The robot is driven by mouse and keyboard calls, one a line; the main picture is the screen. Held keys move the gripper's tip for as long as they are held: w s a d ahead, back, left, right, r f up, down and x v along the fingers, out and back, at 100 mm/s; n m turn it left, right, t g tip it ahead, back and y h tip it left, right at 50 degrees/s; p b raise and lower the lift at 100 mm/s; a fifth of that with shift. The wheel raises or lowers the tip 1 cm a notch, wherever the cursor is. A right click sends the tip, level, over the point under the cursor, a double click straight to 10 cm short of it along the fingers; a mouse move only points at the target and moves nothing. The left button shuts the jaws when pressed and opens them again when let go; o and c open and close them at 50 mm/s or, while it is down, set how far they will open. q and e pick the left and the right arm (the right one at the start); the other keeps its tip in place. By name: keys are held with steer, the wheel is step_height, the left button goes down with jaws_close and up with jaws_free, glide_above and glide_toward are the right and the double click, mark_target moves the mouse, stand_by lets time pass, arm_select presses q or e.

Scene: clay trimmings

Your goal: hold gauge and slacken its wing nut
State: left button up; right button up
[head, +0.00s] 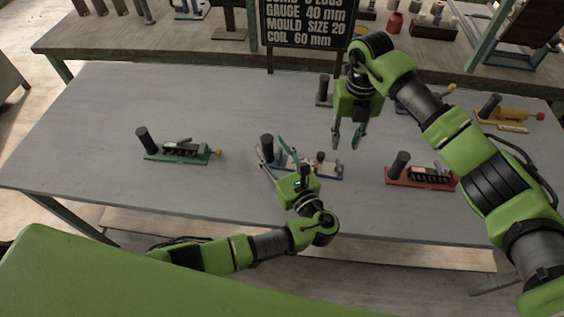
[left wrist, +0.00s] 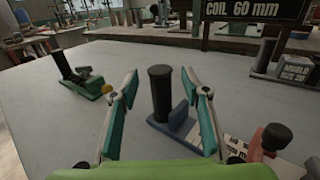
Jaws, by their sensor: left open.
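The gauge nearest my grippers has a blue base (head: 335,175) and an upright black post (head: 267,147) at its left end. A dark knob with some red (head: 320,157), perhaps the wing nut, stands further right; it also shows in the left wrist view (left wrist: 276,137). My left gripper (head: 272,144) is open, its fingers apart on either side of the post. In the left wrist view the post (left wrist: 160,92) stands between the fingertips, touching neither. My right gripper (head: 346,147) is open and empty, pointing down above and right of the knob. My left gripper partly hides the blue base.
A green gauge (head: 178,158) lies to the left and a red gauge (head: 415,184) to the right. A yellow gauge (head: 507,116) and others stand further back. A sign board (head: 307,22) rises at the rear edge. The grey tabletop (head: 120,105) is clear at left.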

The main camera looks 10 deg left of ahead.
mark_target(340, 168)
arm_select(q)
steer(key=shift+x, duration=2)
steer(key=shift+c, duration=0.4)
jaws_close()
arm_select(e)
steer(key=shift+s+d+r, duration=0.1)
steer(key=shift+s+r, duration=0.05)
steer(key=shift+r, duration=0.4)
steer(key=shift+c, duration=0.7)
steer(key=f, duration=0.7)
steer(key=s+f, duration=0.1)
steer(key=f, duration=0.3)
jaws_close()
